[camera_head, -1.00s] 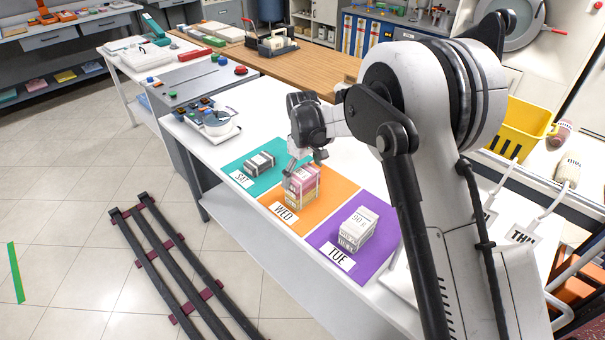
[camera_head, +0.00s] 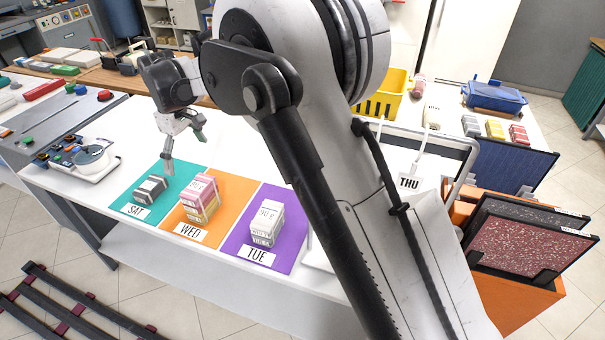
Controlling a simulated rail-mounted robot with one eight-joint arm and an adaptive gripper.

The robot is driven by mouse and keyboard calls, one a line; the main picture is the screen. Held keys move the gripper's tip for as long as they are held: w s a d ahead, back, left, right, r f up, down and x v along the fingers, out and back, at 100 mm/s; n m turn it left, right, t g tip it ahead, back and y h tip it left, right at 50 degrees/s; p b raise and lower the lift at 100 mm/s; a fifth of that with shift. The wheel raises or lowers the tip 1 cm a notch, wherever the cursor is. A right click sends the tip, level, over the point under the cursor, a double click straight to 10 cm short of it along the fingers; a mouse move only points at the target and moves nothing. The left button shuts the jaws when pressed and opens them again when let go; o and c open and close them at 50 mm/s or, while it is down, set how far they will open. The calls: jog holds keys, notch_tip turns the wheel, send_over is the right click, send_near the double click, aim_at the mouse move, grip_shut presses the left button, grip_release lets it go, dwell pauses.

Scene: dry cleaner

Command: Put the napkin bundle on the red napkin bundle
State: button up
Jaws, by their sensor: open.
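A red-and-white napkin bundle (camera_head: 199,188) sits on top of a yellow bundle (camera_head: 203,213) on the orange WED mat (camera_head: 230,188). A grey bundle (camera_head: 150,189) lies on the teal SAT mat (camera_head: 184,168). White-grey bundles (camera_head: 266,220) are stacked on the purple TUE mat (camera_head: 281,257). My gripper (camera_head: 186,155) is open and empty, over the far part of the teal mat, beyond and a little left of the WED stack. On the right-hand table stand a small grey bundle (camera_head: 471,125), a yellow one (camera_head: 495,130) and another red bundle (camera_head: 518,134).
A THU card (camera_head: 409,183) is partly framed by my arm. Framed panels stand in an orange bin (camera_head: 525,305). A tray with a round dish (camera_head: 90,157) is at left.

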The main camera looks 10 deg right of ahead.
jog(key=s+d+r+m+t, duration=0.15)
jog(key=s+d+r, duration=0.3)
jog(key=d, duration=0.45)
jog(key=s+d+r+m+t+y, duration=0.1)
jog(key=s+d+r+m, duration=0.2)
jog(key=d+r, duration=0.4)
jog(key=s+d+r+m+t, duration=0.1)
jog(key=s+d+r+m, duration=0.2)
jog(key=d, duration=0.7)
jog(key=s+d+f+m+t, duration=0.2)
jog(key=s+d, duration=0.6)
jog(key=s, duration=0.2)
jog(key=s+d+f+m+t+h, duration=0.1)
jog(key=s+d+f+m, duration=0.1)
jog(key=s+d, duration=0.6)
jog(key=s+m, duration=0.1)
jog(key=s, duration=0.2)
jog(key=shift+s+d+f+t, duration=0.15)
jog(key=shift+s+f+t, duration=0.15)
jog(key=shift+f+t, duration=0.05)
